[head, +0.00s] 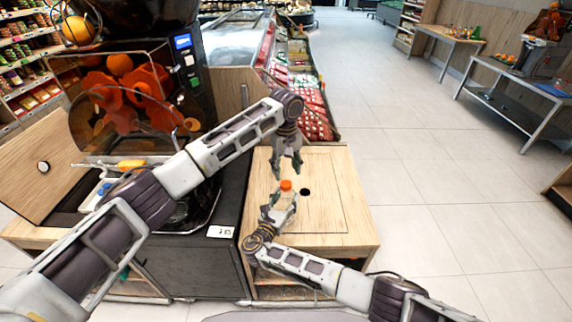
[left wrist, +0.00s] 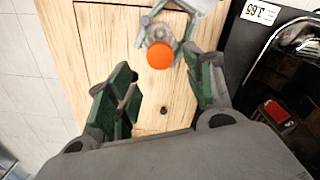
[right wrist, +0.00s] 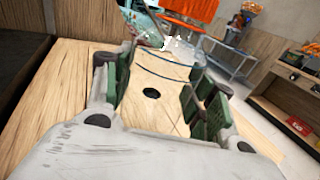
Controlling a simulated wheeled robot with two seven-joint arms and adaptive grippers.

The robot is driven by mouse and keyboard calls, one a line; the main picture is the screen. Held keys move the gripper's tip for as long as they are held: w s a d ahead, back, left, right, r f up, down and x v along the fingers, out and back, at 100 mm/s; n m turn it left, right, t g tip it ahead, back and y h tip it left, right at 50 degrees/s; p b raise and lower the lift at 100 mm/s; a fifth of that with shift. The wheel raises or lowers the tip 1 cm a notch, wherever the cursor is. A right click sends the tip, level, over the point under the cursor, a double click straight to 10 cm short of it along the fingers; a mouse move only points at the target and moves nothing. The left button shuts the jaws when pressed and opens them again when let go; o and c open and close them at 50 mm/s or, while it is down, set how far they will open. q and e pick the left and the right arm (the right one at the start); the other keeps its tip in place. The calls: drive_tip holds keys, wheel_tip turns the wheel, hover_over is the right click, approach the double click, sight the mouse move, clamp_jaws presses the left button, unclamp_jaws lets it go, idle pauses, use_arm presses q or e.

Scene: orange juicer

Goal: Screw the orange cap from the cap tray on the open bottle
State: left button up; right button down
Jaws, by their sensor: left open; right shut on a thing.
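The orange cap (head: 286,185) sits on top of the clear bottle; in the left wrist view the cap (left wrist: 160,55) covers the bottle's mouth. I cannot tell how tight it is. My right gripper (head: 279,207) is shut on the bottle from the near side. In the right wrist view the clear bottle (right wrist: 170,68) stands between the fingers, with the orange cap (right wrist: 190,8) at the top edge. My left gripper (head: 288,172) is open, pointing down just above the cap. In the left wrist view its fingers stand apart, with nothing between them.
The bottle is over a wooden counter (head: 335,225) with a small dark round spot (head: 305,191) beside it. The juicer (head: 135,90) with oranges stands to the left. A price label (head: 220,232) is on the dark edge. Free counter lies to the right.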

sight(286, 183)
use_arm(q)
drive_tip(key=shift+f, duration=3.1)
drive_tip(key=shift+c, duration=0.2)
drive_tip(key=c, duration=1)
drive_tip(key=shift+c, duration=0.2)
